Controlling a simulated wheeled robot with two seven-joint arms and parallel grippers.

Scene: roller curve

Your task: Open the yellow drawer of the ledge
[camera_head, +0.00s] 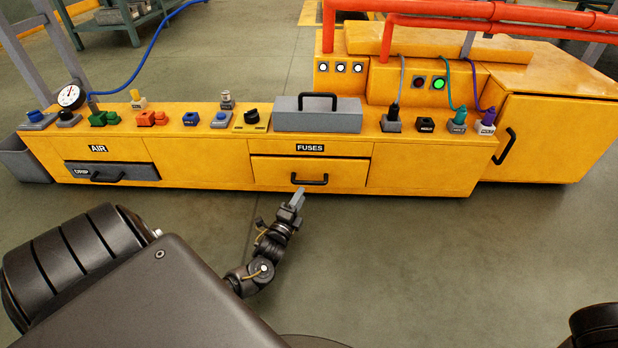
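The yellow ledge (215,153) runs across the view with controls along its top. Its yellow drawer (308,174), under the FUSES label, has a black bar handle (310,181). The drawer front seems to stand slightly out from the ledge face; how far I cannot tell. My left gripper (298,197) is just below and left of the handle's middle, with its fingers pointing up toward it. The fingers look close together, but whether they are open or shut, or touch the handle, is unclear. My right gripper is not in view; a dark part shows at the lower right corner.
A grey drawer (112,172) labelled DRIP is at the ledge's left. A grey box with a handle (317,115) sits on top above the yellow drawer. A yellow cabinet (548,135) stands at the right. The floor (420,260) in front is clear.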

